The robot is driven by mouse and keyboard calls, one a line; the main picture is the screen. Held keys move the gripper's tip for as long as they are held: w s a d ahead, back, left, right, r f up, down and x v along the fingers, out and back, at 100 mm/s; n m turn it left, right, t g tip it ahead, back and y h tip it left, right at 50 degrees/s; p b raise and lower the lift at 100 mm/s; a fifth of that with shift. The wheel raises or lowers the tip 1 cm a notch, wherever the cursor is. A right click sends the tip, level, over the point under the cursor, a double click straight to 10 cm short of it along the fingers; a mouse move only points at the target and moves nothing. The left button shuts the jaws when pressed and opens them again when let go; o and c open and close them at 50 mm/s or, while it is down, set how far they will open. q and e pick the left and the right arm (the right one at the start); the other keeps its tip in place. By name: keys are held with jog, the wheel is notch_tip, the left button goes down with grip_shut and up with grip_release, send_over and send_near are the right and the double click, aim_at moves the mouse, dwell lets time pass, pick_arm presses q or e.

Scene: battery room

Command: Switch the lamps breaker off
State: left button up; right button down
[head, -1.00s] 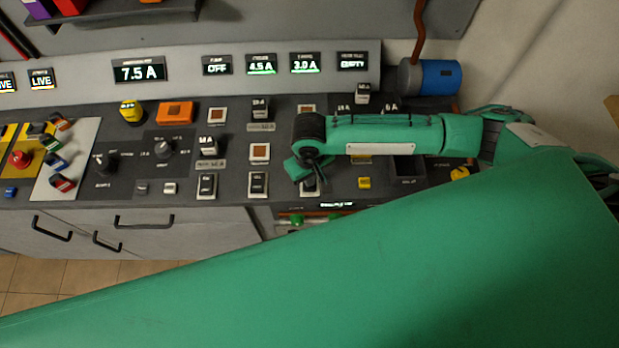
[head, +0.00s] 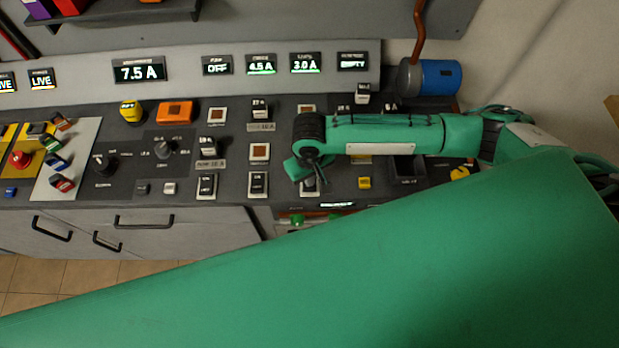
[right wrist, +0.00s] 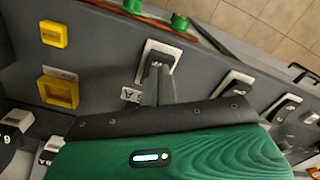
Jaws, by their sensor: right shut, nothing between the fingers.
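The lamps breaker is the rocker switch (head: 310,188) at the right end of a row of three on the dark desk, in the column under the lamps display (head: 306,63), which reads 3.0 A. My right gripper (head: 318,182) points down over this breaker and partly hides it. In the right wrist view the shut, empty fingertips (right wrist: 158,72) are at the rocker of the breaker (right wrist: 161,52). I cannot tell whether they touch it. My left gripper is not in view.
Two similar breakers, the middle one (head: 258,184) and the left one (head: 206,186), stand beside it. A yellow button (head: 364,183) is close on the right. Green knobs (head: 297,220) sit below the desk edge. My own green arm covers the foreground.

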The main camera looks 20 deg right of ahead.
jog(key=shift+f, duration=0.95)
dwell(0.6)
jog(key=shift+r, duration=0.1)
notch_tip(320, 180, up, 7)
jog(key=p, duration=0.8)
dwell(0.3)
